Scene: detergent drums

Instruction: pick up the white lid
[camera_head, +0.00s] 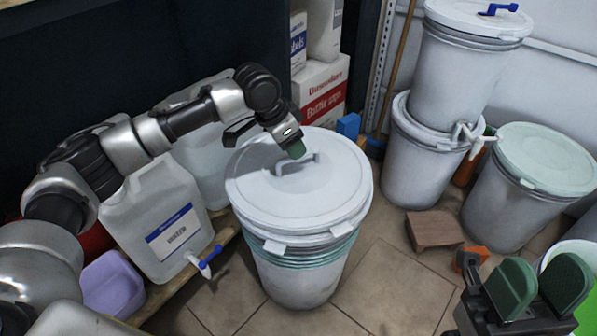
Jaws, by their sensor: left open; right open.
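The white lid (275,195) lies on the white drum (300,278) in the middle of the view. A raised grey handle (298,172) stands on top of the lid. My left gripper (266,143) is over the back part of the lid, its fingers spread. Its green-padded finger is close to the handle; I cannot tell whether it touches. My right gripper (540,287) is at the lower right, away from the lid, with two green pads apart and nothing between them.
Stacked white drums (450,75) stand at the back right, beside a drum with a pale green lid (548,158). Jugs (158,222) line the left on a wooden edge. Floor in front of the drum is clear.

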